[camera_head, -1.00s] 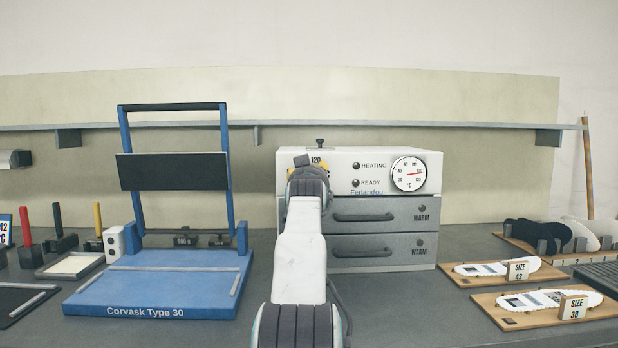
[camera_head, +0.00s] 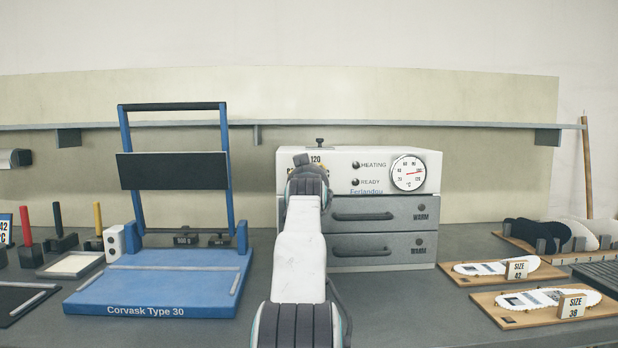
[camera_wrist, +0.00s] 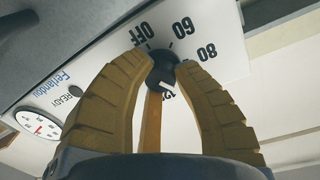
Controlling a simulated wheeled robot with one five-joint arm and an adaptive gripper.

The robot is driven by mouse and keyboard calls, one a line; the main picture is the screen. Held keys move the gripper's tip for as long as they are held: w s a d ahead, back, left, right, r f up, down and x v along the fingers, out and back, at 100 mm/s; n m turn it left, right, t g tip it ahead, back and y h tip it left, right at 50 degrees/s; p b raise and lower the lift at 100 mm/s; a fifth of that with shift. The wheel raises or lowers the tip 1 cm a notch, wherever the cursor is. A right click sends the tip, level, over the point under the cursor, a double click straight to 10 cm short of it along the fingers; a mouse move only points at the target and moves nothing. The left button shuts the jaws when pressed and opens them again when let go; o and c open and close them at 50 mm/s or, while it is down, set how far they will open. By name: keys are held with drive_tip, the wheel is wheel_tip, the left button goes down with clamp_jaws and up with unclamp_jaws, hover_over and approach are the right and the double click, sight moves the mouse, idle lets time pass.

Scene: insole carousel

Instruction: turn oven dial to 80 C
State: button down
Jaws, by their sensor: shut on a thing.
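The oven (camera_head: 434,180) is a white-topped unit with grey drawers at the middle of the bench. Its black dial knob (camera_wrist: 161,70) shows in the wrist view, inverted, with OFF, 60, 80 and a partly covered 120 printed around it. My gripper (camera_wrist: 163,75) is shut on the knob, one tan finger on each side. A small white mark on the knob lies on the side towards 120; its exact setting is unclear. In the head view, my arm hides the knob. The round gauge (camera_head: 408,172) has a red needle pointing right.
The HEATING lamp (camera_head: 356,165) and READY lamp (camera_head: 356,182) look dark. A blue press (camera_head: 160,283) stands left of my arm. Insoles on wooden boards (camera_head: 490,279) lie to the right. A shelf (camera_head: 400,124) runs along the back wall.

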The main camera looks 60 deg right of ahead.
drive_tip(key=shift+w+f+n+h+p, duration=0.15)
drive_tip(key=shift+n+p, duration=0.55)
drive_tip(key=shift+n, duration=1.4)
drive_tip(key=shift+s+f+n+h+p, duration=0.15)
drive_tip(key=shift+n+p, duration=0.5)
drive_tip(key=shift+n, duration=1.45)
drive_tip(key=shift+w+r, duration=0.1)
drive_tip(key=shift+t, duration=0.3)
drive_tip(key=c, duration=1.2)
unclamp_jaws()
drive_tip(key=shift+w, duration=0.1)
drive_tip(key=o, duration=0.3)
drive_tip(key=shift+a+r, duration=0.1)
drive_tip(key=v, duration=1.1)
drive_tip(key=shift+s+a, duration=0.25)
drive_tip(key=shift+a, duration=0.05)
